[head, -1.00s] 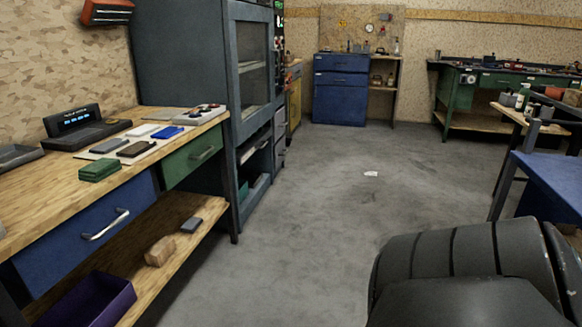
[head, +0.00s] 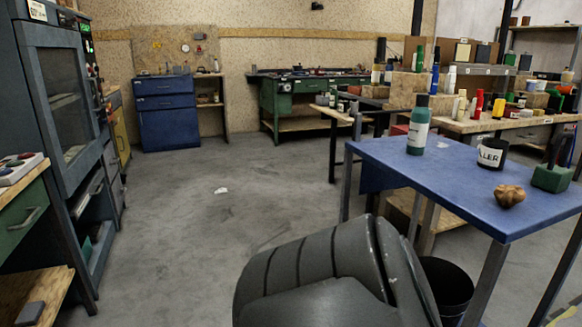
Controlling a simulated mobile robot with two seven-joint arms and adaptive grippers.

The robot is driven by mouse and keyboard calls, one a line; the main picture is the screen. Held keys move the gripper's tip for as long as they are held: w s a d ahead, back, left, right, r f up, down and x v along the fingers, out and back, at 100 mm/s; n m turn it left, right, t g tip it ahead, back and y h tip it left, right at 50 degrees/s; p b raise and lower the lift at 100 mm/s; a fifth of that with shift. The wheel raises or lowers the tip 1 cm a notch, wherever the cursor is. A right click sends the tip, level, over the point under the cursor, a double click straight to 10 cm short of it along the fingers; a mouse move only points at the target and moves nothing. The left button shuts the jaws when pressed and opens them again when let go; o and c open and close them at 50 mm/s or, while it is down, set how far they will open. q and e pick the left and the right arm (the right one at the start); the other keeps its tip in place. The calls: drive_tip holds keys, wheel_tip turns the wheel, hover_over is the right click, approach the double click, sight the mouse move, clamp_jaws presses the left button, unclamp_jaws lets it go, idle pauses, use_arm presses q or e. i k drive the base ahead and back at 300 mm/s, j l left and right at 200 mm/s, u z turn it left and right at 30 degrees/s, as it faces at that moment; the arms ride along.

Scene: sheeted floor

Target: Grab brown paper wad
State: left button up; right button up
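A brown, crumpled, lumpy object that looks like the brown paper wad (head: 509,196) lies on the blue table (head: 400,168) at the right, near its front edge. Neither of my grippers shows in the head view. A dark grey, ribbed arm part of mine fills the bottom middle, left of and nearer than the wad. Nothing touches the wad except the tabletop.
A green bottle (head: 419,126), a dark mug (head: 491,154) and a green block-like item (head: 551,178) share the blue table. A black bin (head: 447,284) stands below it. A white scrap (head: 221,190) lies on the open grey floor. A dark cabinet (head: 52,165) stands left.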

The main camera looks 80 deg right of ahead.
sight(508, 195)
drive_tip(key=z, duration=1.85)
